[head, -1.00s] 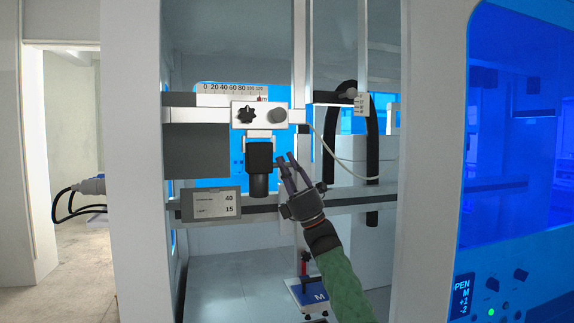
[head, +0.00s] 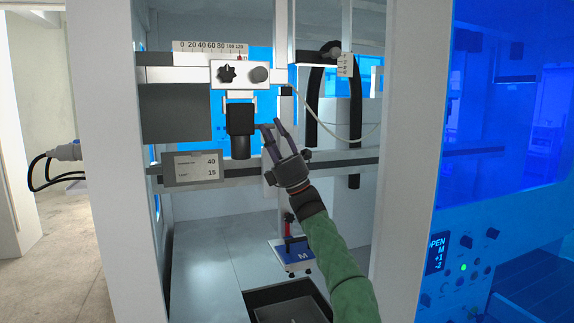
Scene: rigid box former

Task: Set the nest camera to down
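The nest camera (head: 240,126) is a black box with a cylindrical lens pointing down. It hangs below a white carriage block (head: 245,74) with a black star knob (head: 227,74) and a grey round knob (head: 259,75). The carriage sits on a horizontal rail under a printed scale. My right gripper (head: 270,129) is just right of the camera, its fingers apart and pointing up and left, with nothing seen between them. Whether a fingertip touches the camera's side I cannot tell. My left gripper is not in view.
White frame posts flank the opening. A control panel (head: 463,262) is at the right.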

